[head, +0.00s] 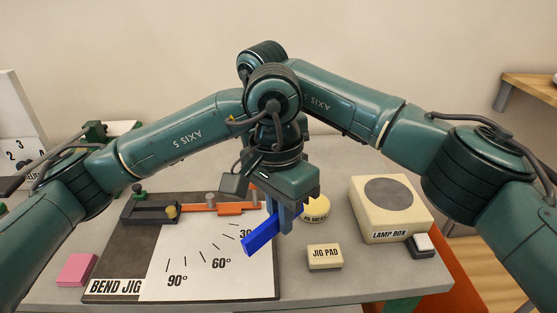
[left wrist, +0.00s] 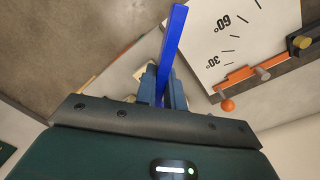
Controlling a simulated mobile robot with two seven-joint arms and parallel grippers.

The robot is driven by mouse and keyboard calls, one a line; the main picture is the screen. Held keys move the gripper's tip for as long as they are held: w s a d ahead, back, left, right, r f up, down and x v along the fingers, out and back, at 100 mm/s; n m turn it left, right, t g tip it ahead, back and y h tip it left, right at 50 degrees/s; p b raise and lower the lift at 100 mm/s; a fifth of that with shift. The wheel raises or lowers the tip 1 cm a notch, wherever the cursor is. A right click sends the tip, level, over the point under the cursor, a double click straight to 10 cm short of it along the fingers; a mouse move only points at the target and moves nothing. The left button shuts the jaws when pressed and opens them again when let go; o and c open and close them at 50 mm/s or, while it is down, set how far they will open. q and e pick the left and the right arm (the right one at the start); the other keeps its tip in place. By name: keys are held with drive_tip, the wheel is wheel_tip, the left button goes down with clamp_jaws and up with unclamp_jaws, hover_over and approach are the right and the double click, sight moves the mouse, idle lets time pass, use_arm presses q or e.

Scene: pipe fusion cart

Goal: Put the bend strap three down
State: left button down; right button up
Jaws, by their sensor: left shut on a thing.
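A plain blue strap (head: 260,237) is held by my left gripper (head: 284,216), whose fingers are shut on it. No number shows on the strap. In the head view it sticks out of the fingers down and to the left, apparently above the right edge of the bend jig (head: 110,270). In the left wrist view the blue strap (left wrist: 173,50) stands out from between the fingers (left wrist: 162,92), and the jig's white scale shows to its right. My right arm comes in from the right, but its gripper is hidden behind my left wrist.
The jig carries an orange arm (head: 236,209) and a dark clamp block (head: 150,212). A jig pad (head: 324,257), a round yellowish tin (head: 316,209), a lamp box (head: 390,208) and a small dark block with a white top (head: 422,245) lie to the right. A pink block (head: 76,270) is at left.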

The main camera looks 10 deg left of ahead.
drive_tip(key=shift+c, duration=0.2)
clamp_jaws()
use_arm(q)
drive_tip(key=c, duration=1.4)
unclamp_jaws()
